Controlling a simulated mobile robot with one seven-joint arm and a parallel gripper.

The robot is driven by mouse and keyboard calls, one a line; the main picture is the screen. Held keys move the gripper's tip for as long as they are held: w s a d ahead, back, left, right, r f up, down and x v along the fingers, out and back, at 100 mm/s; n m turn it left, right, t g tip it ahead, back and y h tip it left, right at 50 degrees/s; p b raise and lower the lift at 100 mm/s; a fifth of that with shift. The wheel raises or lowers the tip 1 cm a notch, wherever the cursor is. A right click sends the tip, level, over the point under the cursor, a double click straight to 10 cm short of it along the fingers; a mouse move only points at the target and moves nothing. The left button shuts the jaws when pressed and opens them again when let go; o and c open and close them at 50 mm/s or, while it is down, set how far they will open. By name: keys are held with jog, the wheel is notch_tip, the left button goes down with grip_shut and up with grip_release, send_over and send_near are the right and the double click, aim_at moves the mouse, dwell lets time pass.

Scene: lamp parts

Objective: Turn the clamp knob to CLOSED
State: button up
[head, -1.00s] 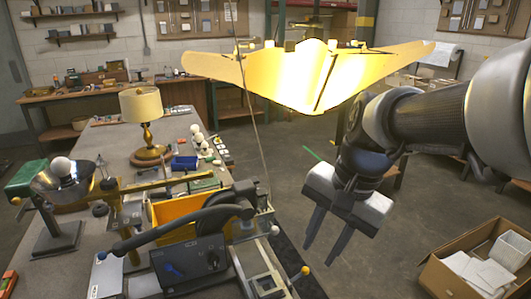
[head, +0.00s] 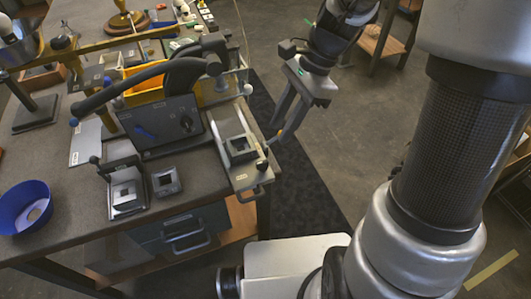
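A dark grey box (head: 160,125) on the workbench has a round dark knob (head: 186,123) on the right of its front face and a blue piece (head: 146,132) on the left. I cannot read any OPEN or CLOSED marking, nor tell for sure that this is the clamp knob. My gripper (head: 281,130) points down, with a gap between its fingers and nothing seen in them. It is to the right of the box, by the right edge of a metal fixture (head: 238,145). Its tips are close to a small yellow-orange ball end; contact cannot be told.
A long black handle (head: 135,80) arches above the box, before a yellow bin (head: 150,70). Small square-windowed blocks (head: 166,181) and a blue bowl (head: 38,205) are on the bench (head: 75,220). A drawer handle (head: 187,237) sticks out below.

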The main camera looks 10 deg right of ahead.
aim_at(263, 161)
jog(key=b+x, duration=0.1)
jog(key=x, duration=1)
jog(key=shift+a+b, duration=0.1)
jog(key=shift+b, duration=0.25)
grip_shut()
